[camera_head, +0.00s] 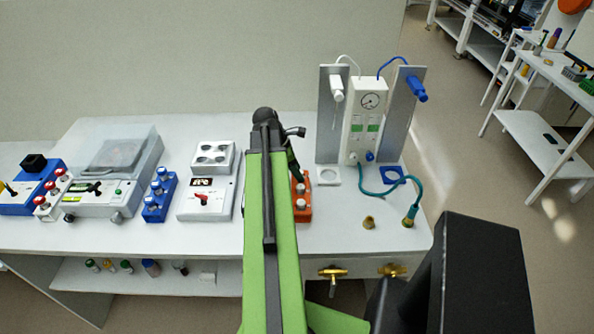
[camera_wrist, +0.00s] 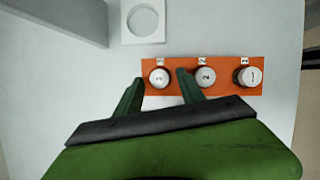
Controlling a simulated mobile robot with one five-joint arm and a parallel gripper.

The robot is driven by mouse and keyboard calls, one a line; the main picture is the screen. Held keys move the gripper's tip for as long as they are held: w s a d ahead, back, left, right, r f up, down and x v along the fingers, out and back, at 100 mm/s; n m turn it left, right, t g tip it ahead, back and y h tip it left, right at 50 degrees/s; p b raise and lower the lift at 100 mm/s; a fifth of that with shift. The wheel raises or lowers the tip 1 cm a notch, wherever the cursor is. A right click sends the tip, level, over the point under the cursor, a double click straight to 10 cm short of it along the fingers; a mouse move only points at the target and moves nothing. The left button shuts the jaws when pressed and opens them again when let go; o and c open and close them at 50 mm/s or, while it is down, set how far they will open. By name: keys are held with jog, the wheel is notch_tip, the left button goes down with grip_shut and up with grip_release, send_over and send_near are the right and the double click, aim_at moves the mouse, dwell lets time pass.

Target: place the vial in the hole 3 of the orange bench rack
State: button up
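The orange bench rack (camera_wrist: 224,84) shows in the wrist view, with three white-capped vials in a row along it. One vial (camera_wrist: 159,77) is at the left end, in the place whose label appears to be 3. It stands between the fingertips of my gripper (camera_wrist: 160,80), with a small gap visible on each side. My gripper is open. The middle vial (camera_wrist: 205,77) and the right vial (camera_wrist: 250,76) are clear of the fingers. In the head view my arm hides part of the orange rack (camera_head: 307,209), and the fingertips are mostly hidden.
A white block with a round hole (camera_wrist: 143,21) lies behind the rack. A gas panel (camera_head: 367,112) and a teal hose (camera_head: 385,193) stand to the right.

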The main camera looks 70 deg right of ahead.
jog(key=shift+r, duration=0.1)
jog(key=shift+r+p, duration=0.25)
jog(key=shift+p, duration=0.1)
jog(key=p+v, duration=1)
jog(key=v, duration=0.1)
jog(key=shift+r+p, duration=0.35)
jog(key=shift+p, duration=0.05)
jog(key=shift+w, duration=0.15)
